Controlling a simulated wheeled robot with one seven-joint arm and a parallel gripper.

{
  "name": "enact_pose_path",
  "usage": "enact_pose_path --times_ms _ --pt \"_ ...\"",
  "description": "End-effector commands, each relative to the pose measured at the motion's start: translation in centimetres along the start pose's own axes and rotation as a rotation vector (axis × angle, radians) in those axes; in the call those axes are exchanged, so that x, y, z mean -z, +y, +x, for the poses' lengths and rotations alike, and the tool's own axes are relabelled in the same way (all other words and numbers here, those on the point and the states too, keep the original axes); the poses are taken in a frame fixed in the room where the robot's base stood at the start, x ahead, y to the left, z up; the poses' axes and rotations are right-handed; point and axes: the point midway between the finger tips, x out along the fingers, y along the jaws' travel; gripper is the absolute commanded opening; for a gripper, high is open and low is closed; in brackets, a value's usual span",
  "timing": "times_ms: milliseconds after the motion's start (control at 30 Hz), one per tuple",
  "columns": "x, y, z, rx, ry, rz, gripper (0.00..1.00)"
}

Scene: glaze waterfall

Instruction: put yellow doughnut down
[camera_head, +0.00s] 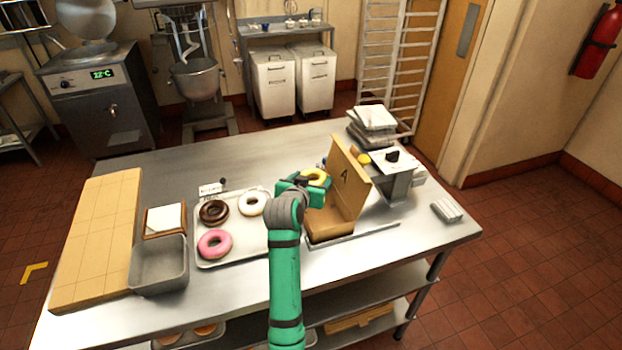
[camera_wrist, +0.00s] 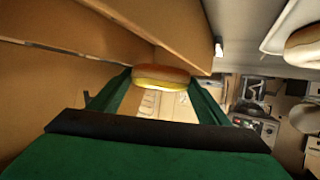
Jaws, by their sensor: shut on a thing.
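The yellow doughnut (camera_head: 315,176) is in my gripper (camera_head: 303,184), at the left side of an open tan box marked 4 (camera_head: 348,180). In the wrist view the doughnut (camera_wrist: 161,77) sits between the two green fingers of my gripper (camera_wrist: 160,86), with its yellow side partly showing. The box walls (camera_wrist: 70,75) rise close on the left of the wrist view. My gripper is shut on the doughnut and holds it up near the box. My arm hides part of the box's opening and front, so I cannot tell whether the doughnut is inside its walls.
A tray (camera_head: 240,250) left of my arm holds a chocolate doughnut (camera_head: 214,211), a white doughnut (camera_head: 253,202) and a pink doughnut (camera_head: 214,243). A metal pan (camera_head: 158,266) and a wooden board (camera_head: 97,240) lie farther left. A grey container (camera_head: 398,185) stands right of the box.

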Motion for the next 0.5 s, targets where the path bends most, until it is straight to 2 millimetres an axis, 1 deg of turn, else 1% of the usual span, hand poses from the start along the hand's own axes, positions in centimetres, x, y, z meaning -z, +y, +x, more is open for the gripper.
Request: enact_pose_path --times_ms 167,200,233,500 --pt "-0.22 0.01 0.11 0.0 0.001 0.0 0.44" --pt "-0.23 0.01 0.11 0.0 0.001 0.0 0.72" --pt "-0.23 0.0 0.1 0.0 0.001 0.0 0.78" --pt "-0.2 -0.01 0.09 0.0 0.001 0.0 0.78"
